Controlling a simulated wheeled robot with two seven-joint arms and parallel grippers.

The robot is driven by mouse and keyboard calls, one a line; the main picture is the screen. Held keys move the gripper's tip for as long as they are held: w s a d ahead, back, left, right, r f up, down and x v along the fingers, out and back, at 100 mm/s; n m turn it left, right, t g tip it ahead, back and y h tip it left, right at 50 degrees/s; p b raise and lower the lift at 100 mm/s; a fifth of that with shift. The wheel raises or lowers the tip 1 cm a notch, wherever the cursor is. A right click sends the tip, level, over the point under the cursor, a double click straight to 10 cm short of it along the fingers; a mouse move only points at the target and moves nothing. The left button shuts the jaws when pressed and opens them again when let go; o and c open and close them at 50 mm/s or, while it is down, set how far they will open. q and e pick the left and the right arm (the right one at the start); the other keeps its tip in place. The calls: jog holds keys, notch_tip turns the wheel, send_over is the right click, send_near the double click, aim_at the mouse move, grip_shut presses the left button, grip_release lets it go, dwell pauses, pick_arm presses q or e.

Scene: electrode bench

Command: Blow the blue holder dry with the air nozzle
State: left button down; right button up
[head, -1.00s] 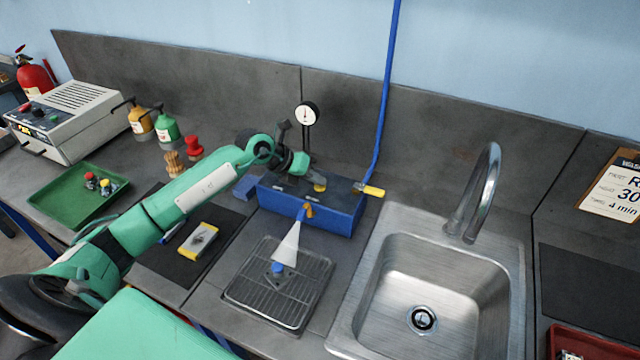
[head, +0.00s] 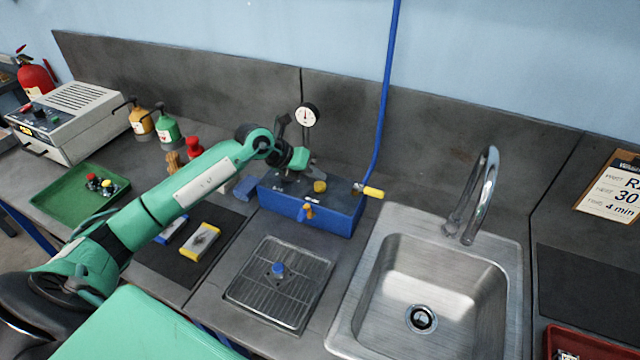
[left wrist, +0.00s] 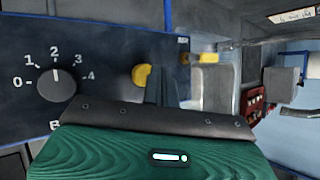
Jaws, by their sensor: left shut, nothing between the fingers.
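The blue holder (head: 278,268) sits on the drain grate (head: 256,291), below the orange-tipped air nozzle (head: 307,210) on the front of the blue air box (head: 333,215). No white jet shows at the nozzle. A yellow knob (head: 320,186) is on top of the box; it also shows in the left wrist view (left wrist: 142,75), to the right of a numbered dial (left wrist: 56,87). My left gripper (head: 314,171) is shut and empty, just above the box top near the yellow knob. My right gripper is not in view.
A pressure gauge (head: 306,116) stands behind the box. A yellow-handled valve (head: 372,192) with a blue hose (head: 381,110) is at its right end. The sink (head: 425,212) lies to the right, with a tall faucet (head: 484,190). A green tray (head: 62,209) is at the left.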

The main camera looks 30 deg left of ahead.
aim_at(315, 186)
pick_arm(q)
jog(key=shift+r+p, duration=1.4)
jog(key=shift+r, duration=1.15)
jog(key=shift+f, duration=0.1)
